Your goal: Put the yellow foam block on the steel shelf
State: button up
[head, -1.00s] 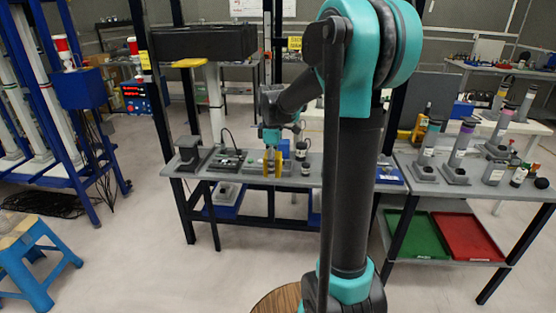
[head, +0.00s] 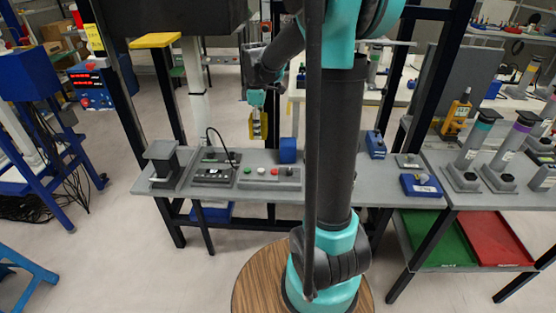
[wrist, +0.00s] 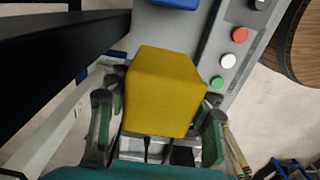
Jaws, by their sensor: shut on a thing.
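The yellow foam block (wrist: 164,90) sits between the two fingers of my gripper (wrist: 158,122) in the wrist view, with one finger against each side. In the head view my gripper (head: 257,114) hangs beyond the far side of the grey bench, and the block (head: 257,128) shows only as a small yellow patch there. The bench top (head: 225,188) is a long grey surface on dark legs. A lower grey shelf (head: 403,240) is at the right. I cannot tell which surface is the steel shelf.
A blue block (head: 288,150), a button box (head: 270,174) and a switch panel (head: 214,174) stand on the bench. A grey stand (head: 163,160) is at its left end. Dark upright posts flank the bench. Green (head: 437,238) and red (head: 487,238) trays lie on the lower shelf.

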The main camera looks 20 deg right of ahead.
send_over(260, 158)
jog(key=f, duration=0.5)
jog(key=shift+w, duration=0.25)
jog(key=shift+s+f, duration=0.1)
jog(key=shift+f, duration=2.3)
jog(key=o, duration=1.1)
jog(key=shift+f, duration=0.1)
notch_tip(260, 158, up, 12)
jog(key=shift+r, duration=0.15)
